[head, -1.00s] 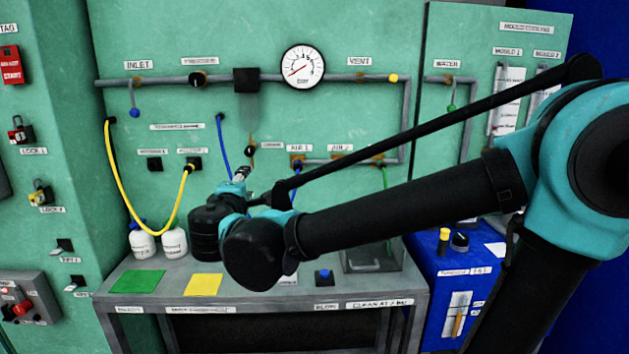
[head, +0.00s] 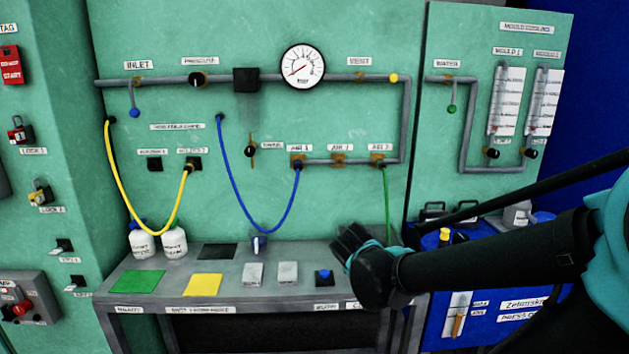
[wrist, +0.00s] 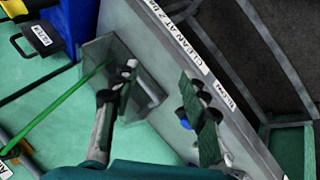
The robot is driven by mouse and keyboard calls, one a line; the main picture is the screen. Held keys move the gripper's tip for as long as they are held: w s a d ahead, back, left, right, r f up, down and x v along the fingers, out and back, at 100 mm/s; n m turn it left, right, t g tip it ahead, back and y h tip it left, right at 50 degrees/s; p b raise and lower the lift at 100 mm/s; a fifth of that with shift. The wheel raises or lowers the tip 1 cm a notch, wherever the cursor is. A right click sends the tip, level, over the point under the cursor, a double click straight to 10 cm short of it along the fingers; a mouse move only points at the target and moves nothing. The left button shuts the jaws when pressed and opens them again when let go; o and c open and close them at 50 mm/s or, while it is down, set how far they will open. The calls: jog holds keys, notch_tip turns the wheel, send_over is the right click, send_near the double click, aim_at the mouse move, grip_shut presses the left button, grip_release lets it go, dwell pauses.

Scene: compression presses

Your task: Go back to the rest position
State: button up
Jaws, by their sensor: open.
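My gripper (wrist: 155,100) is open and empty in the wrist view, with its two fingers well apart. It hangs above the right part of the grey bench (wrist: 150,12), over a clear box (wrist: 145,90) and near the green hose (wrist: 55,105). In the head view my arm reaches in from the right and ends low, over the bench's right end.
The bench (head: 225,298) holds a green mat (head: 137,282), a yellow mat (head: 203,285) and two white bottles (head: 158,245). Behind it is the green panel with pipes, a gauge (head: 302,66) and a blue hose (head: 245,205). A blue cabinet (head: 440,325) stands at the right.

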jog(key=s+d+f+m+g+y, duration=0.2)
jog(key=s+f+m, duration=0.4)
jog(key=s+f, duration=0.3)
jog(key=shift+s+d+g+y, duration=0.3)
jog(key=shift+s+d+y, duration=0.25)
jog(key=shift+d+y, duration=0.4)
jog(key=shift+d, duration=0.15)
